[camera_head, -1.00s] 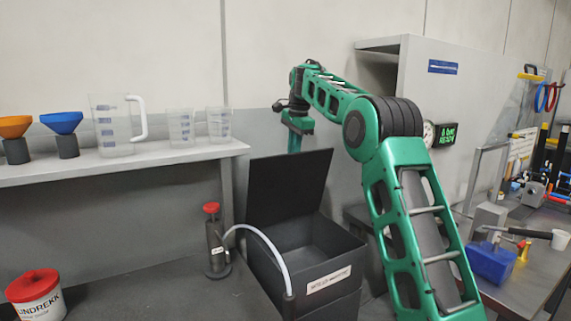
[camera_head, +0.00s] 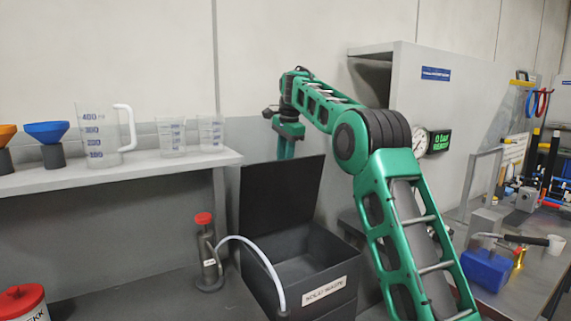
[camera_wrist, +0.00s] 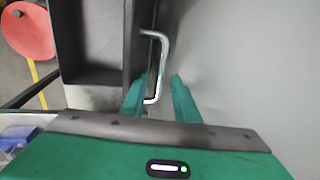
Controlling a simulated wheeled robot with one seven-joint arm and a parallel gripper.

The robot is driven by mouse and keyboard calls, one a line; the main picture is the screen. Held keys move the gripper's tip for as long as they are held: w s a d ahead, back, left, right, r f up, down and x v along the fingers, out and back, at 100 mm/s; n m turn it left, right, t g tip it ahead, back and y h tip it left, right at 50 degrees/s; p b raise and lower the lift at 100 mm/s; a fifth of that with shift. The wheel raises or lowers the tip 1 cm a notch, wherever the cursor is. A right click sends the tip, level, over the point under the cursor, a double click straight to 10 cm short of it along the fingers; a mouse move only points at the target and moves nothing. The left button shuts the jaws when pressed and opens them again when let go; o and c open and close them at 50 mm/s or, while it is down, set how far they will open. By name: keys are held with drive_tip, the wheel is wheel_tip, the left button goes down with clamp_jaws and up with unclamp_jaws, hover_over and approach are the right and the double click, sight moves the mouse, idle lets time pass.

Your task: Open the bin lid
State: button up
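The dark grey bin (camera_head: 318,292) stands on the floor with its lid (camera_head: 280,195) raised, leaning back past upright, and the inside is visible. My gripper (camera_head: 286,152) is at the lid's top edge, its fingertips partly hidden behind the lid. In the wrist view, my gripper's green fingers (camera_wrist: 160,95) are spread apart. The silver lid handle (camera_wrist: 163,60) reaches between them, its lower end nearer the left finger; I cannot tell whether they touch. The bin's open inside (camera_wrist: 95,40) shows left of the handle.
A pump bottle with a red cap (camera_head: 207,255) and a curved white hose stands left of the bin. A shelf (camera_head: 120,177) with jugs and funnels is at left. A bench (camera_head: 515,290) with tools is at right. A pale wall is close behind the lid.

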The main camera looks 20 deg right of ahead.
wheel_tip(320, 180, up, 7)
drive_tip(key=shift+s+d+r, duration=0.15)
drive_tip(key=shift+s, duration=0.3)
idle(0.5)
